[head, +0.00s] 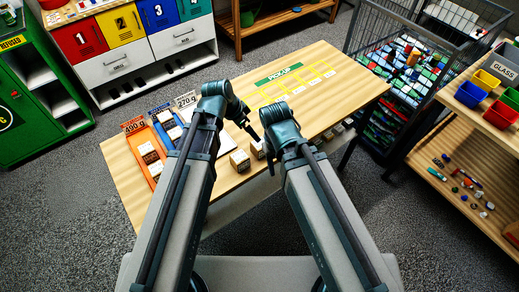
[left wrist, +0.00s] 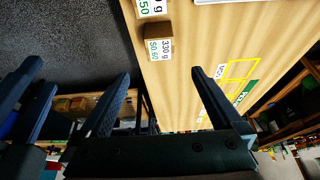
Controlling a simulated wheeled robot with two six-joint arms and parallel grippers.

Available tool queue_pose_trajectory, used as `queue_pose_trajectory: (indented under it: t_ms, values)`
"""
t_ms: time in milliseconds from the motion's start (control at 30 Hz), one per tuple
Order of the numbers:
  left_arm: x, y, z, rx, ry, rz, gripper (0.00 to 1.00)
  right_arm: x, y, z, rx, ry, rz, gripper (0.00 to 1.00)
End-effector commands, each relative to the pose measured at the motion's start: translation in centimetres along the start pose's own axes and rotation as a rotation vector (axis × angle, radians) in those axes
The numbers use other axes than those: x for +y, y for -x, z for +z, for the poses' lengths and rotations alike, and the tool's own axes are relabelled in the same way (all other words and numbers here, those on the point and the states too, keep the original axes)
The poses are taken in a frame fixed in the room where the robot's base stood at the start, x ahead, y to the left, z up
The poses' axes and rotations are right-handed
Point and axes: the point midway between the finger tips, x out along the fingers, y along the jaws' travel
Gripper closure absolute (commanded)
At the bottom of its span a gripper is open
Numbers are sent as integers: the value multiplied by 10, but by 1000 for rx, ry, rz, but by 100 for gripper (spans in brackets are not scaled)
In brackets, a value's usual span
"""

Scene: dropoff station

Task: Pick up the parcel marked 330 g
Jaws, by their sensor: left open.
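The parcel marked 330 g (left wrist: 158,47) is a small brown box with a white label, on the wooden table near its edge in the left wrist view. Another labelled parcel (left wrist: 153,8) is cut off by the top of that view. My left gripper (left wrist: 160,75) is open and empty, with the 330 g parcel beyond its fingertips. In the head view, two small parcels, one at the left (head: 239,161) and one partly hidden (head: 258,149), stand near my grippers; their labels are unreadable there. My left gripper (head: 254,134) is above the table. My right gripper (head: 269,156) points down, its jaws unclear.
The yellow pickup grid (head: 312,77) looks clear. A wire cage (head: 390,60) stands at the right.

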Motion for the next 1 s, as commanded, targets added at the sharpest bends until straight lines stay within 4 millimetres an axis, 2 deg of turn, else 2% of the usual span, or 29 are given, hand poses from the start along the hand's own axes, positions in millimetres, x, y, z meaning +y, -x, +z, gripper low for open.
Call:
queue_pose_trajectory:
  t_ms: [167,600,1000]
  values:
    - [0,-18,2,-1,-1,0,0,-2,-17,-1,0,-1,0,50]
    - [0,-82,3,-3,0,1,0,-7,-76,-4,0,-1,0,50]
    - [0,-92,3,-3,1,0,0,-8,-85,-5,0,-1,0,50]
